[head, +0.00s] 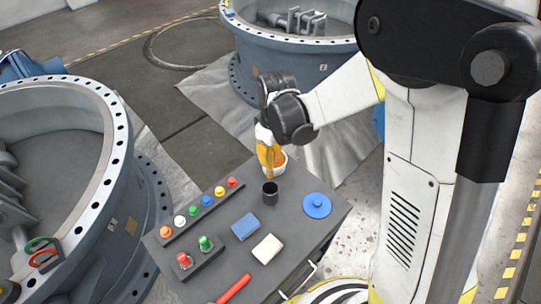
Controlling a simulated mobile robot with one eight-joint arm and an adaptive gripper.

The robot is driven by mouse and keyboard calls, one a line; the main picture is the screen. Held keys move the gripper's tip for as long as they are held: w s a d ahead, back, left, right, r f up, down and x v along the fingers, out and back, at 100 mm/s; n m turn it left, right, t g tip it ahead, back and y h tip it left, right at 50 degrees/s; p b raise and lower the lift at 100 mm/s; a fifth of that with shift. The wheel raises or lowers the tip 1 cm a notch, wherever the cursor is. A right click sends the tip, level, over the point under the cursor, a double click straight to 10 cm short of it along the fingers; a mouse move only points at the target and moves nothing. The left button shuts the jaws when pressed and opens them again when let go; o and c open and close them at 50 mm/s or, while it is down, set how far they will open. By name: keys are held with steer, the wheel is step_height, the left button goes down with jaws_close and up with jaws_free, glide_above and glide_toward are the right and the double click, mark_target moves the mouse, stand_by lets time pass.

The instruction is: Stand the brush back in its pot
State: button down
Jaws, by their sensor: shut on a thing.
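My gripper (268,158) is above the far end of the grey bench top in the head view, pointing down. It is shut on a slim orange-yellow thing, which I take to be the brush (270,172); it looks roughly upright, but it is small and partly hidden by the fingers. A small dark cylindrical pot (270,195) stands upright on the bench just below the gripper in the picture. Its dark opening faces up. The brush's lower end appears close to the pot's rim; I cannot tell whether they touch.
A row of coloured knobs (206,201), red and green buttons (195,252), a blue block (245,226), a white block (267,249), a blue disc (316,205) and a red bar (233,289) occupy the bench. Large valves stand around.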

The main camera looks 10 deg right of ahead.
step_height(320, 180, down, 12)
steer(key=b, duration=0.8)
steer(key=shift+r+b, duration=0.25)
steer(key=shift+b, duration=0.05)
steer(key=c, duration=1.4)
jaws_free()
steer(key=shift+r, duration=0.1)
steer(key=r, duration=1.2)
steer(key=shift+s+d, duration=0.2)
steer(key=shift+d, duration=0.1)
steer(key=s+d+r+m+t, duration=0.2)
steer(key=s+d+m, duration=0.1)
steer(key=s, duration=0.1)
steer(key=s+d+r+m+t, duration=0.2)
steer(key=s+d+r+m, duration=0.1)
steer(key=s, duration=0.2)
steer(key=s+d+r+m+t, duration=0.2)
steer(key=s+d+r+m, duration=0.1)
steer(key=s, duration=0.1)
steer(key=shift+s+d+t+h, duration=0.25)
steer(key=shift+t+h, duration=0.05)
steer(key=shift+t, duration=0.1)
